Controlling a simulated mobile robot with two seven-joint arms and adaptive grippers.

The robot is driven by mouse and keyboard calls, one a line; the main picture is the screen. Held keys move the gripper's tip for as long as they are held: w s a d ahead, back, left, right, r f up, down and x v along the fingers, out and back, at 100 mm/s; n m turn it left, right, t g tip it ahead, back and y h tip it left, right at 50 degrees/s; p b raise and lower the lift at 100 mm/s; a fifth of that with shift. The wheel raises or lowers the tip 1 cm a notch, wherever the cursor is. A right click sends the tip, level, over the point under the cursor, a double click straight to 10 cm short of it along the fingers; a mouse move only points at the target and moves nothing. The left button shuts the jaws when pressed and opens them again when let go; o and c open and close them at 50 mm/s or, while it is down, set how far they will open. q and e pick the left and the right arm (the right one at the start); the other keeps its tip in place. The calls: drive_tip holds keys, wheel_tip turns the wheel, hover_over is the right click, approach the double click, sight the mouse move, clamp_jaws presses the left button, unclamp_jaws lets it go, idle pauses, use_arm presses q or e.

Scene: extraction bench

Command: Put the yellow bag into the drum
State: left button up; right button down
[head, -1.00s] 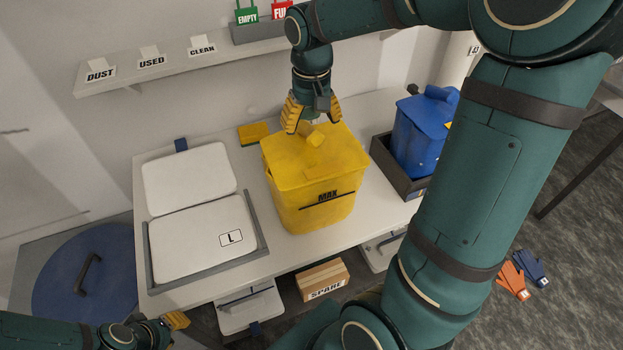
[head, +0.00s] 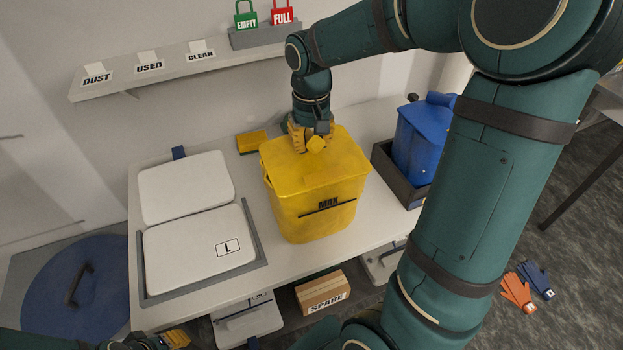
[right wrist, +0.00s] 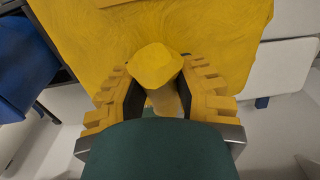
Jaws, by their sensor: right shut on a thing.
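The yellow bag (head: 315,195) stands upright on the bench, box-shaped, with a "MAX" line on its front and a stubby yellow knob (head: 316,144) on top. My right gripper (head: 311,136) comes down from above and is shut on this knob. In the right wrist view the knob (right wrist: 155,66) sits between the two fingers (right wrist: 160,95). A round blue lid with a dark handle (head: 75,290), seemingly the drum's top, is low at the left. My left gripper (head: 176,339) shows only partly at the bottom edge; its opening is unclear.
A yellow block (head: 252,141) lies behind. A shelf (head: 150,70) is on the wall above.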

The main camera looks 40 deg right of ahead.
sight(311, 135)
drive_tip(key=shift+r, duration=0.2)
drive_tip(key=shift+r+p, duration=1.35)
drive_tip(key=shift+r, duration=0.05)
drive_tip(key=shift+w, duration=0.1)
drive_tip(key=shift+f, duration=0.1)
idle(0.4)
